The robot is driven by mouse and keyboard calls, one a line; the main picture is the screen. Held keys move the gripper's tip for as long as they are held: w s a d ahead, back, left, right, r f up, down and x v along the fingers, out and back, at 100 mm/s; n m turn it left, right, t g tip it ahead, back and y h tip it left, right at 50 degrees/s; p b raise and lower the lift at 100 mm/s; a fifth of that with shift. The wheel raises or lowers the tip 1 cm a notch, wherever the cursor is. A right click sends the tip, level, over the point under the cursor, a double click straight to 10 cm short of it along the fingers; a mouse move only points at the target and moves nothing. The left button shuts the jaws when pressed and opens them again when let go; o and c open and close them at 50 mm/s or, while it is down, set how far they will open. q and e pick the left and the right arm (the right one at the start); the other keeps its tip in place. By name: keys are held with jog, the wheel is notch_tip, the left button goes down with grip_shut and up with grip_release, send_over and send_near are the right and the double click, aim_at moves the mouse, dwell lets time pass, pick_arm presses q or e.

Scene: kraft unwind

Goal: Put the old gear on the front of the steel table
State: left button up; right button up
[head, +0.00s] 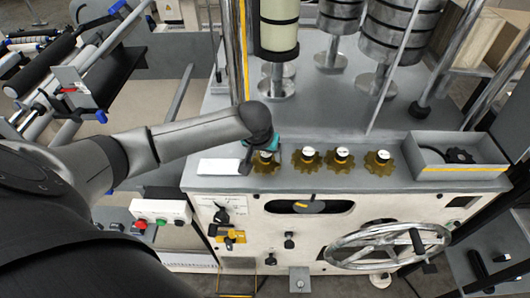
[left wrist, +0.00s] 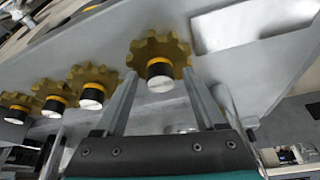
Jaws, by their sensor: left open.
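Several brass-coloured toothed gears stand in a row along the front of the steel table (head: 225,125), each around a post with a yellow band, black body and pale top. The leftmost gear (head: 267,168) is partly hidden by my left gripper (head: 257,152). In the left wrist view, my left gripper (left wrist: 160,78) is open, with its fingers on either side of that gear's post; the gear (left wrist: 150,52) lies just beyond the fingertips. I see no grip on it. I cannot tell which gear is the old one. My right gripper is not in view.
A white plate (head: 219,167) lies left of the gears. A grey tray (head: 462,173) with a dark gear (head: 458,155) stands on the right. Steel rollers on posts rise behind. A large handwheel (head: 388,246) and a button box (head: 160,211) are below the table's front edge.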

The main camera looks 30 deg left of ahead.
pick_arm(q)
jog(key=shift+r, duration=0.1)
jog(key=p+v, duration=0.1)
jog(key=v, duration=1.1)
jog(key=shift+p, duration=0.4)
